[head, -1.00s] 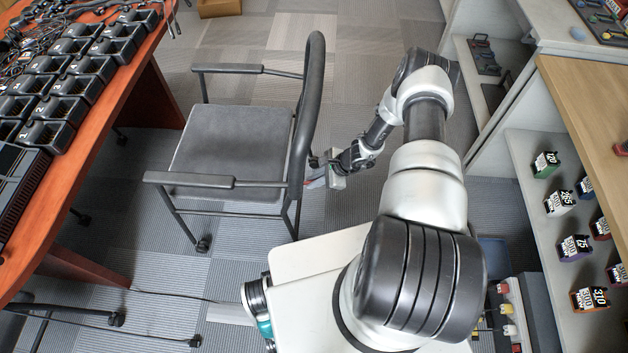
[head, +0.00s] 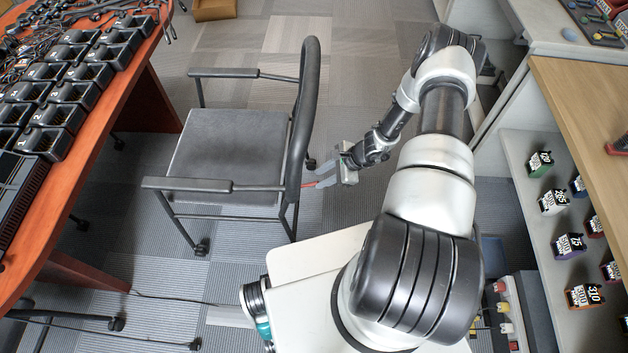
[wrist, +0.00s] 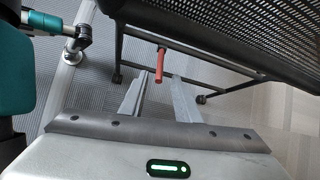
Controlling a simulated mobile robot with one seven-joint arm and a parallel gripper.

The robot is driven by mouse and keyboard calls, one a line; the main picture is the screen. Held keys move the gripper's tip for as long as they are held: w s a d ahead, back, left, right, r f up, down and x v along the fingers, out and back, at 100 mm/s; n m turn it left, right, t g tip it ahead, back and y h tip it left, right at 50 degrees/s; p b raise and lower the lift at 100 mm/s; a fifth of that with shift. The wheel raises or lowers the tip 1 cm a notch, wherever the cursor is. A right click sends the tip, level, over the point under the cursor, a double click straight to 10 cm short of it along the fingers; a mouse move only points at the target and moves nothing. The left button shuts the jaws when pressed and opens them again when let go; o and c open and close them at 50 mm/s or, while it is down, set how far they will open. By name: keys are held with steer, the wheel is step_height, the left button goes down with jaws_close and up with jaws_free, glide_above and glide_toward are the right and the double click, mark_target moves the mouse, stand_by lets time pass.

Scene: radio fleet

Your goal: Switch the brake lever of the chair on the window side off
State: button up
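A grey chair (head: 225,150) with black armrests stands left of my arm, its backrest towards me. A red lever (wrist: 160,66) hangs from the chair's dark underframe in the wrist view; a bit of red also shows beside the backrest in the head view (head: 309,184). My gripper (wrist: 158,78) is open and empty, at the chair's back side (head: 321,180). Its two fingers point at the lever. In the wrist view the lever's lower end appears between the fingertips, with a gap on both sides. Whether it is between them in depth, I cannot tell.
A red-brown desk (head: 90,130) carrying several black chargers is on the left. A shelf (head: 535,210) with several labelled radios is on the right, below a wooden counter (head: 590,120). A cable (head: 180,298) lies on the carpet.

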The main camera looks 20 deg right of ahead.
steer(key=v, duration=1)
steer(key=shift+p, duration=0.45)
steer(key=shift+s, duration=0.1)
